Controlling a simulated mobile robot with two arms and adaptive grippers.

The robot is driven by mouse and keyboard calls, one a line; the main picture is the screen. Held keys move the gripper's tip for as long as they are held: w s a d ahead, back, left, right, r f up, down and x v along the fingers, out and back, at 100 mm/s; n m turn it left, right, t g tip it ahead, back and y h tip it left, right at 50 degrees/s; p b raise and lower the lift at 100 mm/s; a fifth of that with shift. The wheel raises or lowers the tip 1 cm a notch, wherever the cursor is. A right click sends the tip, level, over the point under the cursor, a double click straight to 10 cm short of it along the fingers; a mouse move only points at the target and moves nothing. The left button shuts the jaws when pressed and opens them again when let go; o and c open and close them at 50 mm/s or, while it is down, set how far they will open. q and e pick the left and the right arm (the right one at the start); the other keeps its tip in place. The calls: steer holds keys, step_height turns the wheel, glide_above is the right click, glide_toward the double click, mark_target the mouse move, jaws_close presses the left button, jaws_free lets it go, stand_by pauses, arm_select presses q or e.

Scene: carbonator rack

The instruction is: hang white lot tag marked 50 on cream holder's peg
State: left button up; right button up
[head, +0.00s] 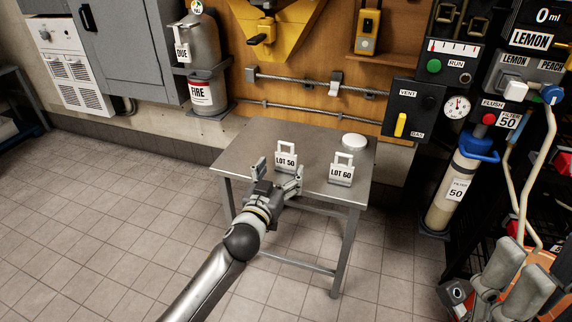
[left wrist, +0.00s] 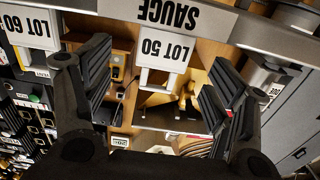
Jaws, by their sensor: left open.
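The white lot tag marked 50 (head: 286,162) stands upright on the grey metal table, with its loop handle on top. It also shows in the left wrist view (left wrist: 161,50), upside down between the spread fingers. My left gripper (head: 278,176) is open at the table's front edge, just in front of this tag, with nothing held. A similar white tag marked 60 (head: 341,170) stands to its right. A small pale fitting (head: 335,84) sits on the wall rail; I cannot tell whether it is the cream holder, and no peg is clear. My right gripper (head: 511,280) is at the lower right.
The metal table (head: 250,140) has bare room on its left. A round white lid (head: 354,141) lies at its back right. A metal rail (head: 300,82) runs along the wooden wall. A machine with a filter cylinder (head: 447,205) stands at right.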

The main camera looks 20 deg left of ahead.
mark_target(285, 159)
arm_select(q)
steer(key=shift+w+a+b, duration=0.15)
steer(key=shift+w+b, duration=0.85)
steer(key=shift+w, duration=1.95)
steer(key=c, duration=1)
